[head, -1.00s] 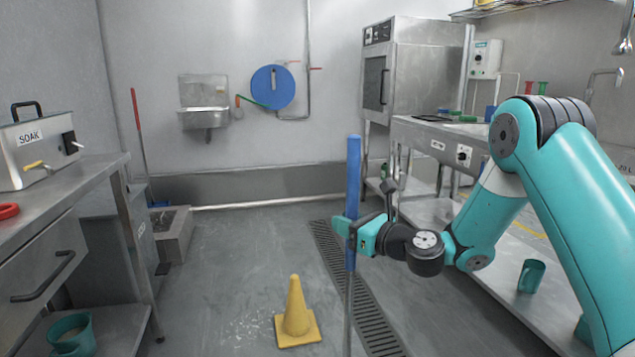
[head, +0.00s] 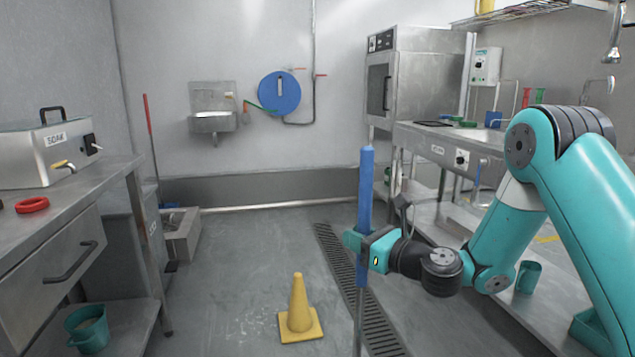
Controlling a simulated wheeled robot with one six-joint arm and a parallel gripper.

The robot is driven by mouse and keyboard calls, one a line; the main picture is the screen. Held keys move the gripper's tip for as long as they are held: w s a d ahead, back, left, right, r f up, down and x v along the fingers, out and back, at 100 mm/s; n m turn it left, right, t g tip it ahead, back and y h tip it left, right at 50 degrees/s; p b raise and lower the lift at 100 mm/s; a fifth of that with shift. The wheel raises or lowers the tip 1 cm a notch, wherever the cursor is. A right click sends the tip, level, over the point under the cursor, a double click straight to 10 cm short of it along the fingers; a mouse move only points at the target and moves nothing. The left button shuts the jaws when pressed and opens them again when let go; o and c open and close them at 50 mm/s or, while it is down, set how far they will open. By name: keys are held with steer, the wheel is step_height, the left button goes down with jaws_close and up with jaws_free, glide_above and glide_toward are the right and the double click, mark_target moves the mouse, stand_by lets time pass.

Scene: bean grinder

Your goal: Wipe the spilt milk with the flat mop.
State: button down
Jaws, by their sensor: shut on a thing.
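My gripper (head: 366,247) is shut on the blue handle of a mop (head: 366,190). The handle stands upright, with a grey pole running down below the gripper and out of the bottom of the head view. The mop's head is out of view. Pale, whitish specks of spilt milk (head: 256,325) lie on the grey floor to the left of a yellow cone (head: 299,306). The mop pole is to the right of the cone and apart from it in the picture.
A floor drain grate (head: 345,270) runs behind the pole. A steel counter (head: 75,205) stands at left, with a teal bucket (head: 87,335) on its lower shelf. A steel bench (head: 460,140) stands at right. Open floor lies behind the cone.

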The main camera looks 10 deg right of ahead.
mark_target(370, 205)
steer(key=r+p, duration=0.1)
steer(key=r, duration=0.1)
steer(key=r+p, duration=0.1)
steer(key=shift+s+r+p, duration=0.1)
steer(key=shift+s+p, duration=0.15)
steer(key=shift+p, duration=0.05)
step_height(370, 205, up, 5)
steer(key=p, duration=0.5)
